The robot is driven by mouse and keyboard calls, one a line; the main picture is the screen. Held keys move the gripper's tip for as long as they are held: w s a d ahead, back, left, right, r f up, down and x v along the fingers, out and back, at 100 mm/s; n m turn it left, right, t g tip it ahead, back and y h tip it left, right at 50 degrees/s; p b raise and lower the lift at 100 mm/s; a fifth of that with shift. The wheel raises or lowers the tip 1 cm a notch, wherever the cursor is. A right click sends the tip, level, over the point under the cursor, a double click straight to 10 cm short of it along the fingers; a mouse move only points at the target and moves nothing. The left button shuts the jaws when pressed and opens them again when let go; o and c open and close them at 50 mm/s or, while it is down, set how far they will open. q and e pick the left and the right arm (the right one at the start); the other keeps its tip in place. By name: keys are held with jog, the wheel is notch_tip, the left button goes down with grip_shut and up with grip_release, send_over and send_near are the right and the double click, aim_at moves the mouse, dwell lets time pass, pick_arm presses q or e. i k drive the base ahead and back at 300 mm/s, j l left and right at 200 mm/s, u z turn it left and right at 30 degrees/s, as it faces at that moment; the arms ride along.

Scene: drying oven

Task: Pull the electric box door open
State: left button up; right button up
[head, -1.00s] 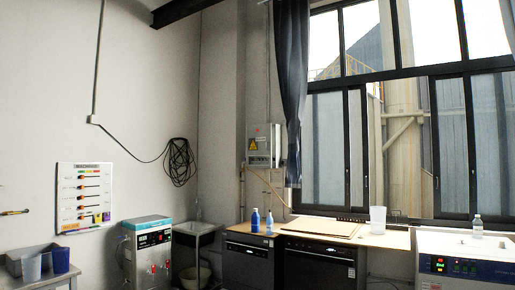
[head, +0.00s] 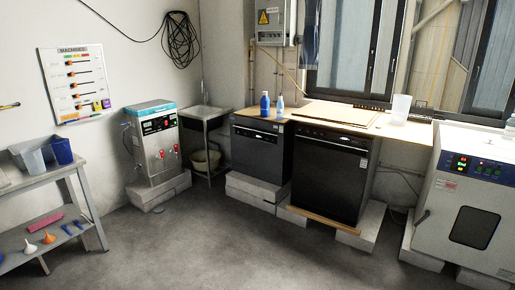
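The electric box (head: 271,22) is a small grey-white wall box with a yellow warning triangle on its front. It hangs on the back wall at the top of the head view, left of the window, and its upper part is cut off by the picture's edge. Its door looks shut. Neither of my grippers shows in the head view, so their state and place are hidden.
A wooden counter (head: 318,113) with blue bottles (head: 265,104) stands below the box, over two dark appliances on blocks. A drying oven (head: 462,205) stands at right, a metal shelf (head: 62,178) at left. The middle floor (head: 215,240) is clear.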

aim_at(271, 14)
jog(key=i+z, duration=0.4)
jog(key=i, duration=1.7)
jog(key=l, duration=0.1)
